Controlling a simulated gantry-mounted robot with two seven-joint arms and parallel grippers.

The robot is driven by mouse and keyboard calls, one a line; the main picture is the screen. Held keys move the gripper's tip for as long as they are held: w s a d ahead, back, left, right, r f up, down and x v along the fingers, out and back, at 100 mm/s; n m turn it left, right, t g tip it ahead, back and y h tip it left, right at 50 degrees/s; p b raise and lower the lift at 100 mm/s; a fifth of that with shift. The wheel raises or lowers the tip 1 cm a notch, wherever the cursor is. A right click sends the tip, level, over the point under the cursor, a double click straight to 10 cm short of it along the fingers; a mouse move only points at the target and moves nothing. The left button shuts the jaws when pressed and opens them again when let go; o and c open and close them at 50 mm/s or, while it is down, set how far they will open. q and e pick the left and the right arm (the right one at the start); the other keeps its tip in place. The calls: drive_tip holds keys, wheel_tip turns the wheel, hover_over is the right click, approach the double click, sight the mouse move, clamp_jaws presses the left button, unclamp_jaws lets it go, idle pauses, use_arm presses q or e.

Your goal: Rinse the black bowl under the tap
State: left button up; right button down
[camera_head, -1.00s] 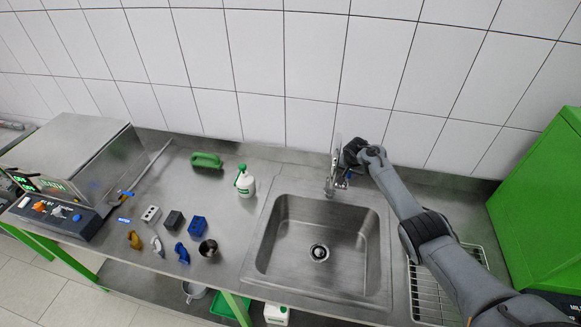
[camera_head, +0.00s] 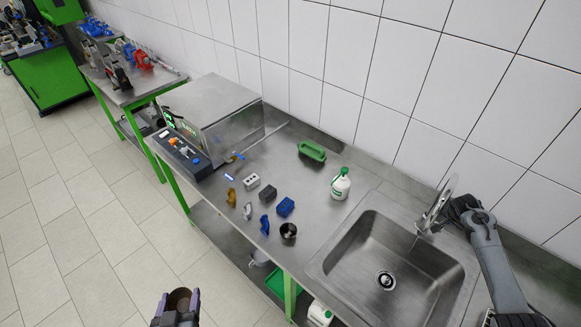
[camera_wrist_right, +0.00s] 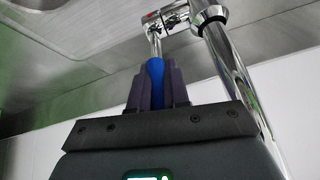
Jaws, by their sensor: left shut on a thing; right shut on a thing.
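A small dark, round, bowl-like thing (camera_head: 180,298) shows at the bottom edge of the head view, between the fingers of my left gripper (camera_head: 177,308). The gripper is shut on it, off the front of the bench and well left of the sink. Only its upper part shows. The chrome tap (camera_head: 432,213) stands at the back of the sink (camera_head: 365,262). My right gripper (camera_head: 462,208) is beside the tap; in the right wrist view its fingers (camera_wrist_right: 157,90) are shut on the blue tap lever (camera_wrist_right: 155,78). I cannot tell whether water is running.
A dark metallic cup (camera_head: 288,231), a blue box (camera_head: 285,206), a black box (camera_head: 267,195) and several small fittings stand left of the sink. A white bottle (camera_head: 340,186) stands near the sink's back left corner. The sink basin is empty.

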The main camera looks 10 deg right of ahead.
use_arm(q)
drive_tip(key=shift+s, duration=0.1)
use_arm(e)
drive_tip(key=c, duration=1.2)
unclamp_jaws()
drive_tip(key=shift+s, duration=0.1)
drive_tip(key=shift+o, duration=0.2)
drive_tip(key=shift+a+r, duration=0.1)
use_arm(q)
drive_tip(key=shift+r+p, duration=0.25)
drive_tip(key=shift+p, duration=0.05)
use_arm(e)
drive_tip(key=shift+s+a+r, duration=0.1)
drive_tip(key=shift+a+r, duration=0.1)
drive_tip(key=shift+r, duration=0.35)
use_arm(q)
drive_tip(key=shift+r+p, duration=0.45)
use_arm(e)
drive_tip(key=v, duration=0.6)
drive_tip(key=shift+s, duration=0.1)
drive_tip(key=shift+n, duration=0.3)
